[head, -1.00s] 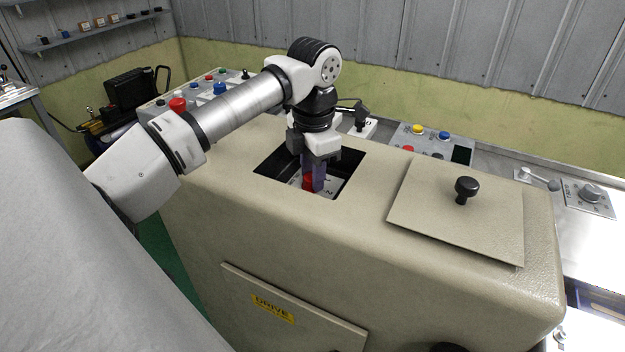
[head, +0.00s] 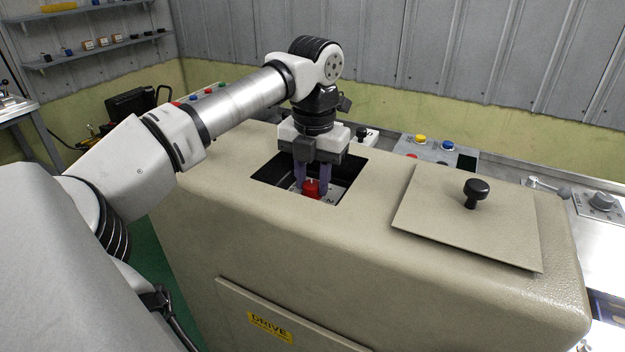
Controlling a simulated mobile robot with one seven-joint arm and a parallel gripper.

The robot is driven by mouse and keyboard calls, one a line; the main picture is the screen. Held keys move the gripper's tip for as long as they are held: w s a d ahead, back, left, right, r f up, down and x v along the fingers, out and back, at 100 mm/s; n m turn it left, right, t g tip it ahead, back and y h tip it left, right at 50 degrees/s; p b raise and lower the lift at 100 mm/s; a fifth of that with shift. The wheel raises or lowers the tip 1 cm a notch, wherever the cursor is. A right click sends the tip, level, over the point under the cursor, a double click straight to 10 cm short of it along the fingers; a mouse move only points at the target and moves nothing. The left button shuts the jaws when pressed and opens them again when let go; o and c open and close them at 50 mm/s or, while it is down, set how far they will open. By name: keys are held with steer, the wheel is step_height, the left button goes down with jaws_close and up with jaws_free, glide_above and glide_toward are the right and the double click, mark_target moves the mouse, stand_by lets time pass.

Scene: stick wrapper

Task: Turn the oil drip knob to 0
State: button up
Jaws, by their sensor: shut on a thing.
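The oil drip knob (head: 311,188) is red and sits inside the square opening in the top of the beige machine (head: 400,283). A light dial plate (head: 334,193) with dark markings lies around its base, and a "2" shows at its right side. My gripper (head: 312,184) points down into the opening, with one purple finger on each side of the knob, and is shut on it. The knob's pointer and the zero mark cannot be made out.
A loose beige cover (head: 440,225) with a black knob handle (head: 474,193) lies on the machine top, right of the opening. The opening's rim is close around my fingers. A button panel (head: 432,152) stands behind the machine.

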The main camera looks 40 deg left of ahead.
mark_target(313, 184)
stand_by(0.4)
steer(key=o, duration=1)
steer(key=shift+c, duration=0.2)
step_height(313, 184, up, 8)
steer(key=p, duration=0.5)
steer(key=shift+d+f, duration=0.1)
steer(key=shift+f, duration=0.05)
steer(key=shift+f, duration=0.1)
